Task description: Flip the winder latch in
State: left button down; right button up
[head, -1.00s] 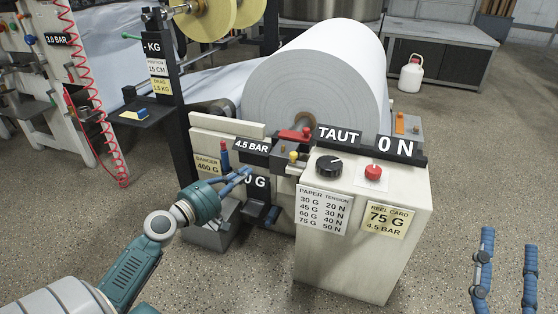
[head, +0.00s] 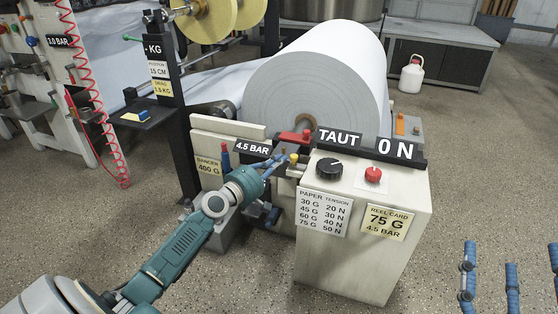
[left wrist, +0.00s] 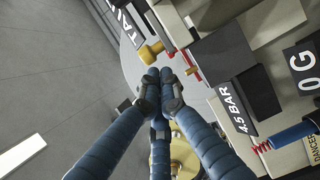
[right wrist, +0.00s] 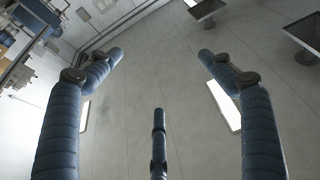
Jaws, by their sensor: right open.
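The winder's white paper roll (head: 318,75) stands behind the control box. At its core is a red lever-like part (head: 293,136), with a small yellow knob (head: 293,158) in front of it; I cannot tell for sure which is the latch. My left gripper (head: 279,161) is just left of the yellow knob. In the left wrist view its fingertips (left wrist: 161,76) are together with nothing seen between them, close beside the yellow knob (left wrist: 151,52); contact is unclear. My right gripper (head: 490,254) is open and empty at the lower right, away from the winder.
The control box (head: 350,255) has a black dial (head: 329,167), a red button (head: 373,172) and displays reading TAUT and 0 N. The 4.5 BAR display (head: 253,147) is just behind my left gripper. Open floor lies to the right.

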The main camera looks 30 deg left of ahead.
aim_at(294, 160)
jog(key=shift+f, duration=0.2)
pick_arm(q)
jog(key=shift+d, duration=0.1)
jog(key=d+p, duration=0.1)
jog(key=w+d+p, duration=0.1)
jog(key=d, duration=0.1)
jog(key=shift+d, duration=0.15)
pick_arm(e)
notch_tip(294, 160, down, 10)
jog(key=d+g+h, duration=0.1)
jog(key=g, duration=0.4)
jog(key=shift+w+h, duration=0.3)
jog(key=shift+w, duration=0.1)
jog(key=shift+f, duration=0.1)
